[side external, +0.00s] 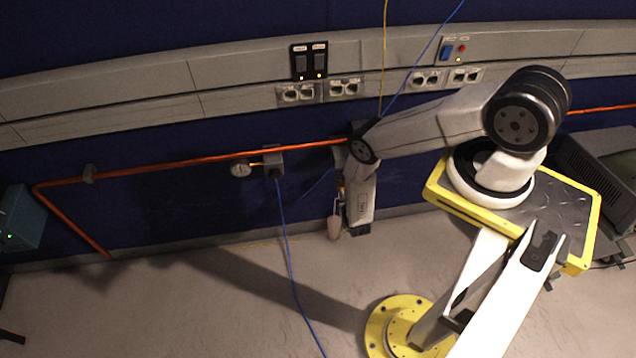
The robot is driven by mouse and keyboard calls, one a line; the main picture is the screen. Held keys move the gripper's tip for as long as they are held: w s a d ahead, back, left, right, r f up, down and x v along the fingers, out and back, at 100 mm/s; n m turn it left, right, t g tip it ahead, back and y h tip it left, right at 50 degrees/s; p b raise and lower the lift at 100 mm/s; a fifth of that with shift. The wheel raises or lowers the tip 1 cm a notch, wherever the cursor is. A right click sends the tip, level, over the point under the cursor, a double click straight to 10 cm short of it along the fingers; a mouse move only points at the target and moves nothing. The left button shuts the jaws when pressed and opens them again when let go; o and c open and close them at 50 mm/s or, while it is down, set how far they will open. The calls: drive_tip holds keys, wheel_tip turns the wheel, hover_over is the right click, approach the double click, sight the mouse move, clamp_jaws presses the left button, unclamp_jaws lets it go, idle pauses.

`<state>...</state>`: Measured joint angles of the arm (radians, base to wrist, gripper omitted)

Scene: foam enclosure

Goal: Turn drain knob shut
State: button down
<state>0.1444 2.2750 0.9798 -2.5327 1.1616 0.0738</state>
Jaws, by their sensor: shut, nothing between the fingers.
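I cannot make out a drain knob or which way one is turned.
An orange pipe (200,160) runs along the dark blue wall, with a round gauge (240,169) and a grey box (273,162) on it. A blue cable (288,250) hangs to the floor. A black switch panel (310,61) and sockets (345,88) sit above. The left floor (150,310) is clear.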

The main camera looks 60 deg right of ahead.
drive_tip(key=shift+s+d+f, duration=0.15)
drive_tip(key=shift+s+d, duration=0.4)
idle(0.7)
drive_tip(key=shift+r, duration=0.45)
drive_tip(key=shift+s, duration=0.1)
drive_tip(key=shift+s+a, duration=2.05)
drive_tip(key=shift+s, duration=0.05)
drive_tip(key=shift+a, duration=0.1)
drive_tip(key=shift+w+a, duration=0.2)
drive_tip(key=shift+a, duration=0.3)
drive_tip(key=shift+w+a, duration=0.15)
drive_tip(key=shift+a, duration=0.3)
drive_tip(key=shift+w+d, duration=0.1)
drive_tip(key=w+d, duration=0.4)
drive_tip(key=shift+w+d, duration=0.4)
drive_tip(key=shift+f, duration=0.35)
